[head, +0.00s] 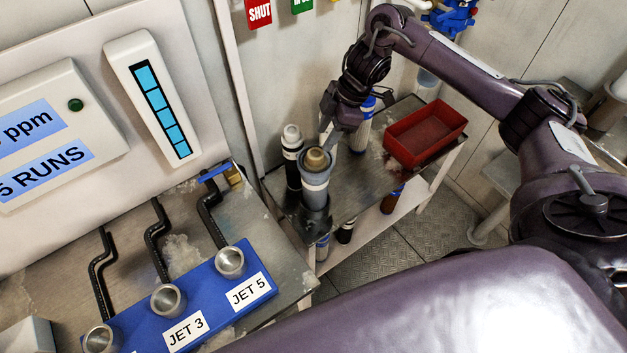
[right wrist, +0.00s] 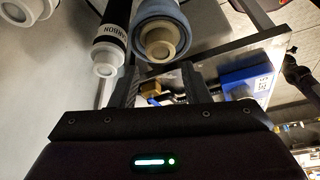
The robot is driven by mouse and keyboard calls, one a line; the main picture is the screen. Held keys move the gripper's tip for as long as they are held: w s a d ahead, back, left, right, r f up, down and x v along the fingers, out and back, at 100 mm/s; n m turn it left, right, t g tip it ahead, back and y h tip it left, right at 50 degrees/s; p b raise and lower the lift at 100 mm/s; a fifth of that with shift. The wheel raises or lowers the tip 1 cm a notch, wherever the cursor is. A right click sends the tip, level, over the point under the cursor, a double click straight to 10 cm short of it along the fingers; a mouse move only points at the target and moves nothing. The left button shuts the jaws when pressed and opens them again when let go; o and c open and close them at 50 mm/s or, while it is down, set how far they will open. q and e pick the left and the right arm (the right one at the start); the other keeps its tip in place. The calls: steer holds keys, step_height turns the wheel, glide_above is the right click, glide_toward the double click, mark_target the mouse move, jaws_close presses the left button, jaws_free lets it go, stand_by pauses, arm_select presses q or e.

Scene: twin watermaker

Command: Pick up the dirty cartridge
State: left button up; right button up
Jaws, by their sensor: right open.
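In the right wrist view, a blue-grey cylinder with a beige cap (right wrist: 162,38), which looks like the same cartridge, is just beyond my fingers. My right gripper (head: 329,138) is open and empty, beside and slightly behind the capped top; its fingers also show in the right wrist view (right wrist: 163,88). I cannot tell whether they touch it. My left gripper is out of view.
A black carbon cartridge (head: 292,160) stands close left of it, and a blue-and-white cartridge (head: 362,133) behind. A red tray (head: 426,134) sits at the table's right. Several bottles stand on the lower shelf (head: 365,224). A blue jet block (head: 205,310) is at front left.

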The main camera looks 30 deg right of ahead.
mark_target(316, 153)
steer(key=shift+a+f, duration=0.3)
steer(key=shift+f, duration=0.3)
steer(key=shift+a+f+p, duration=0.1)
steer(key=shift+f+p, duration=0.25)
steer(key=p+x, duration=0.1)
steer(key=x, duration=0.2)
steer(key=shift+f, duration=0.3)
steer(key=shift+w+a+f, duration=0.1)
steer(key=shift+a+f, duration=0.05)
steer(key=shift+f, duration=0.2)
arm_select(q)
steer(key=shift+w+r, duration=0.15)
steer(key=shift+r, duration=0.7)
arm_select(e)
steer(key=c, duration=0.5)
